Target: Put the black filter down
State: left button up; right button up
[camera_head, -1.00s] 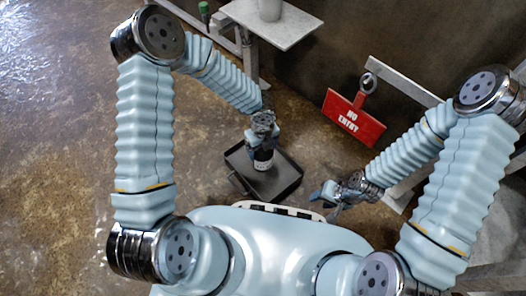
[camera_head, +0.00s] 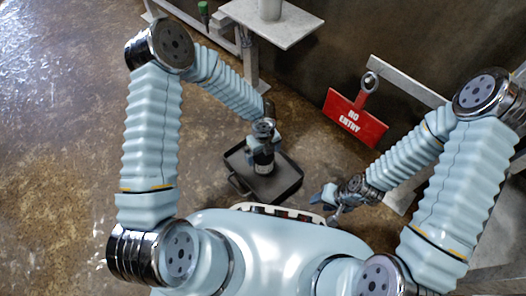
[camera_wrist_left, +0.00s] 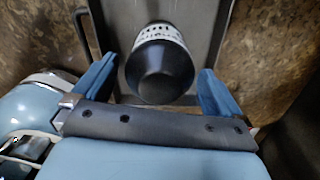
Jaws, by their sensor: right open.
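The black filter (camera_head: 264,163), a dark can with a white printed band, is at the black tray on the floor in the head view. In the left wrist view the filter (camera_wrist_left: 160,70) shows its dark end toward the camera. My left gripper (camera_head: 263,143) is right over the filter. In the wrist view its two blue fingers (camera_wrist_left: 158,68) stand on either side of the filter, with narrow gaps showing. The filter's base is hidden, so its contact with the tray is unclear. My right gripper (camera_head: 330,196) is open and empty, right of the tray.
The black tray (camera_head: 286,187) has a raised rim and a handle at its left. A red NO ENTRY sign (camera_head: 356,119) hangs on a rail to the right. A pale table (camera_head: 285,30) with a cylinder stands behind. Open floor lies to the left.

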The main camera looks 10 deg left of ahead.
pick_arm(q)
jog(key=shift+r, duration=0.1)
notch_tip(320, 180, up, 12)
jog(key=p, duration=0.4)
jog(key=s+d+f+n+g+h, duration=0.2)
jog(key=s+f+n+h, duration=0.35)
jog(key=s+n, duration=0.8)
jog(key=a+f+n+t+y, duration=0.1)
jog(key=a+f+n, duration=0.3)
jog(key=n, duration=1.2)
jog(key=shift+a+f+t, duration=0.25)
jog(key=shift+a+t, duration=0.4)
jog(key=shift+t, duration=0.25)
jog(key=shift+s+y, duration=0.15)
jog(key=shift+y, duration=0.1)
